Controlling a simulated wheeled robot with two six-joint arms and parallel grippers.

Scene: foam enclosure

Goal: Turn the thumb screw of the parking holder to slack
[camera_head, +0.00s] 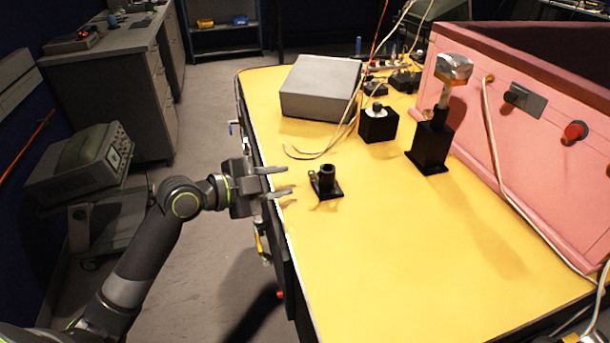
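A small black holder (327,182) with an upright round socket on a flat base stands on the yellow table, near its left edge. A small knob (312,176) shows on its left side and looks like the thumb screw; it is too small to tell how tight it is. The socket looks empty. My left gripper (289,181) is open and empty at the table's left edge. Its two fingers point right toward the knob, with a gap between them and the holder. My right gripper is not in view.
The table (390,250) is clear in front. Behind stand a grey box (320,87), a black block (378,125) with a white top, and a taller black stand (430,148) holding a silver-headed piece (453,68). A pink foam enclosure (540,105) fills the right; loose cables (515,220) hang there.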

